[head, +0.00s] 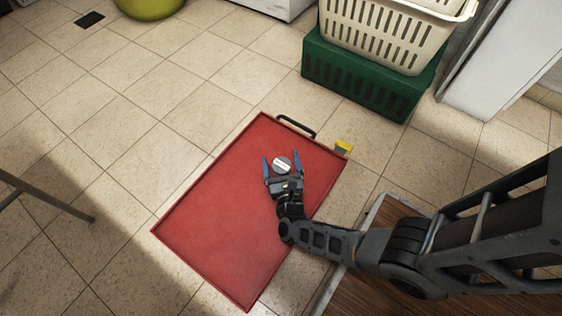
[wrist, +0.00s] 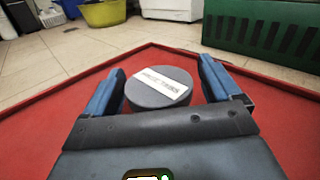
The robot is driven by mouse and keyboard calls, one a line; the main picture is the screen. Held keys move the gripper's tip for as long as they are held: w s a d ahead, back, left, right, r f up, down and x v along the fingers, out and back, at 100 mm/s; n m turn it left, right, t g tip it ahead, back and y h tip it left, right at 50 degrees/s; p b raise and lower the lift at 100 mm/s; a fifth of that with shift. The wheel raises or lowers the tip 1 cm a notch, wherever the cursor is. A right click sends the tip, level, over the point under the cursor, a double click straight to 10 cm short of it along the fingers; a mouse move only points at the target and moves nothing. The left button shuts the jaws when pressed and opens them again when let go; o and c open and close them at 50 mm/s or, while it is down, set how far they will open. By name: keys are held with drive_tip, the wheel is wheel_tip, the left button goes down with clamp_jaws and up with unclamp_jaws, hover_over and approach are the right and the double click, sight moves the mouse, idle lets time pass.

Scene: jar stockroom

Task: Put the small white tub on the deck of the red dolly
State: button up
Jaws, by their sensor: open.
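The red dolly (head: 215,215) lies low on the tiled floor, with a black handle (head: 297,126) at its far edge. A small round tub (head: 282,163) is on the far part of its deck. In the wrist view the tub (wrist: 158,87) shows a grey top with a white printed label strip and looks upright. My gripper (head: 281,158) is open, its two blue fingers on either side of the tub. In the wrist view, gaps show between the tub and the fingers. My gripper body hides the tub's near lower side and its base.
A green crate (head: 365,85) with a cream basket (head: 390,35) on it stands beyond the dolly. A yellow block (head: 344,147) is at the dolly's far right corner. A yellow-green basin (head: 149,8) stands far back. The deck's left and near parts are clear.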

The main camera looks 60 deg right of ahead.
drive_tip(key=p+v, duration=0.1)
drive_tip(key=v, duration=0.6)
drive_tip(key=shift+s+a+r, duration=0.1)
drive_tip(key=shift+s+a, duration=0.1)
drive_tip(key=shift+s, duration=0.05)
drive_tip(key=shift+s+a+r+n+y, duration=0.15)
drive_tip(key=shift+s+n+y, duration=0.2)
drive_tip(key=shift+n, duration=0.35)
drive_tip(key=s+a+r+m+y, duration=0.3)
drive_tip(key=s+r+m, duration=0.3)
drive_tip(key=r+m, duration=0.3)
drive_tip(key=s+a+r+m+t+y, duration=0.1)
drive_tip(key=s+a+r+m+y, duration=0.2)
drive_tip(key=r+m, duration=0.7)
drive_tip(key=s+a+r+m+t+y, duration=0.1)
drive_tip(key=s+a+r+m+y, duration=0.2)
drive_tip(key=r, duration=1.4)
drive_tip(key=s+m+y, duration=0.3)
drive_tip(key=s+m, duration=0.4)
drive_tip(key=shift+a, duration=0.3)
drive_tip(key=shift+s, duration=0.15)
